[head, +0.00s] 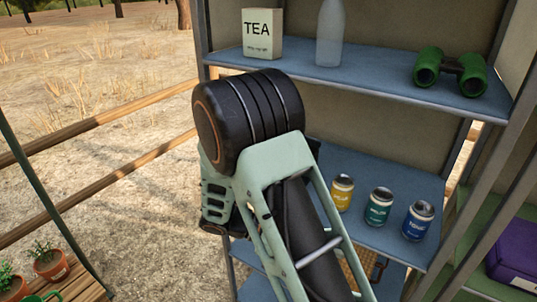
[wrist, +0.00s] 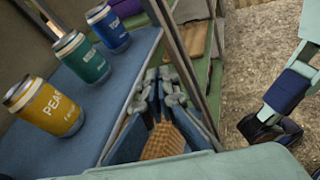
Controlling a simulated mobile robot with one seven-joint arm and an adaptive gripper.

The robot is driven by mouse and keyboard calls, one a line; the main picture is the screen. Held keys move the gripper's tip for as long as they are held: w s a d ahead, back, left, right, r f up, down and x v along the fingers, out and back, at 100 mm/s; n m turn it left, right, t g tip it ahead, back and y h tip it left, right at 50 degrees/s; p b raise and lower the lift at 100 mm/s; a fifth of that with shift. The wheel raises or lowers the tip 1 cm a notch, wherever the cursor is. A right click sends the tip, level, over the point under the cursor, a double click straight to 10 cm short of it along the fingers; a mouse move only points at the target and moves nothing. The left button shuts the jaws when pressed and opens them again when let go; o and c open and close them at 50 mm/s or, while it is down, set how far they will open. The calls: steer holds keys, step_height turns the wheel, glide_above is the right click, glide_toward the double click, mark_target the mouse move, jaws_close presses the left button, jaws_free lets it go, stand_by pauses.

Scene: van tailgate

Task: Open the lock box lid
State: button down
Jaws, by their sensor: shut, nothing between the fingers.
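I cannot pick out the lock box or its lid with certainty. A purple box-like thing (head: 517,252) with a pale label is cut off by the right edge of the head view, on a green shelf. I cannot tell whether it is the lock box. My gripper (wrist: 160,90) shows in the wrist view, shut and empty, near a blue shelf and a shelf post. In the head view my arm hides it. A woven tan thing (wrist: 172,142) shows below the fingers; it also shows low behind my arm in the head view (head: 352,268).
Yellow (head: 342,194), teal (head: 379,207) and blue (head: 418,220) cans stand on the middle shelf. A tea box (head: 262,35), a bottle (head: 330,35) and green binoculars (head: 452,70) are on the upper shelf. Potted plants (head: 48,260) stand at lower left.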

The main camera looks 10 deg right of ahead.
steer(key=w+a+r+n+t, duration=0.4)
steer(key=w+a+n+t, duration=0.4)
steer(key=w+a+t, duration=0.15)
steer(key=w+a+r+n+t, duration=0.3)
steer(key=w+a+n+t, duration=0.45)
steer(key=a+t, duration=0.2)
steer(key=r+x, duration=0.2)
steer(key=x, duration=1.1)
steer(key=shift+a+r+p, duration=0.2)
steer(key=shift+a+p, duration=0.05)
steer(key=shift+p, duration=0.2)
steer(key=shift+w+r+m+y, duration=0.15)
steer(key=shift+m+y, duration=0.1)
steer(key=shift+y, duration=0.05)
